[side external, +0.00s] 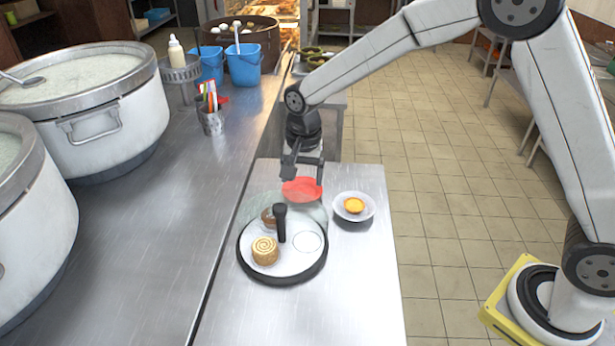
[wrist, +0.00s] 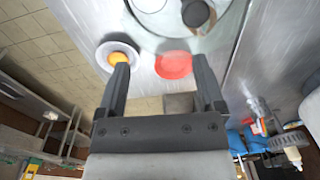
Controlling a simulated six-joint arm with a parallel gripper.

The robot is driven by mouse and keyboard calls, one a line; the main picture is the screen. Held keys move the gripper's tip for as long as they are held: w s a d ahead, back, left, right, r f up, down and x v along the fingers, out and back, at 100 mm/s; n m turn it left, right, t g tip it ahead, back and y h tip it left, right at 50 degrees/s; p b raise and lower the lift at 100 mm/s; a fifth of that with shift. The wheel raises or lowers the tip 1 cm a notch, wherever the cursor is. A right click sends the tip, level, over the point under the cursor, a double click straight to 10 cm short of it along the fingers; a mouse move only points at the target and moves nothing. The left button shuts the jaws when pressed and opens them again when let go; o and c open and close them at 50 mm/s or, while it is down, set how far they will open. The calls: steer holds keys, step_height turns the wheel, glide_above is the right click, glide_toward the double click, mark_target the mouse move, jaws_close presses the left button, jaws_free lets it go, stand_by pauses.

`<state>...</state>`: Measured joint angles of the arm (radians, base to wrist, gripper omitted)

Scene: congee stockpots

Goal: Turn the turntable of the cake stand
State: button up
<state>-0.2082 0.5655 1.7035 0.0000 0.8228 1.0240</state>
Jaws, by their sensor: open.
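The cake stand's round turntable (side external: 290,262) has a white top and dark rim. A black upright post (side external: 281,222) stands on it. A spiral-topped roll cake (side external: 265,250) sits at its front left, and a brown piece (side external: 268,217) sits behind, partly seen through a clear cover (side external: 317,211). A bare ring outline marks its right side. My gripper (side external: 304,174) is open and empty, pointing down above a red dish (side external: 302,191) behind the stand. In the wrist view, the red dish (wrist: 173,65) lies between my fingers (wrist: 163,73); the post (wrist: 196,12) is at the top.
A white bowl with a yellow-orange filling (side external: 354,205) is right of the stand. Large stockpots (side external: 125,125) stand on the left counter, with a utensil cup (side external: 212,122) and blue buckets (side external: 244,70) farther back. The steel table's front (side external: 350,300) is clear.

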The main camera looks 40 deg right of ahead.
mark_target(279, 207)
steer(key=w+a+m, duration=0.1)
steer(key=a, duration=0.1)
steer(key=w+a+f+m, duration=0.1)
steer(key=w+a, duration=0.1)
steer(key=shift+w+m+g, duration=0.25)
steer(key=shift+m+g, duration=0.05)
steer(key=shift+d+f, duration=0.1)
steer(key=shift+f, duration=3.8)
jaws_close()
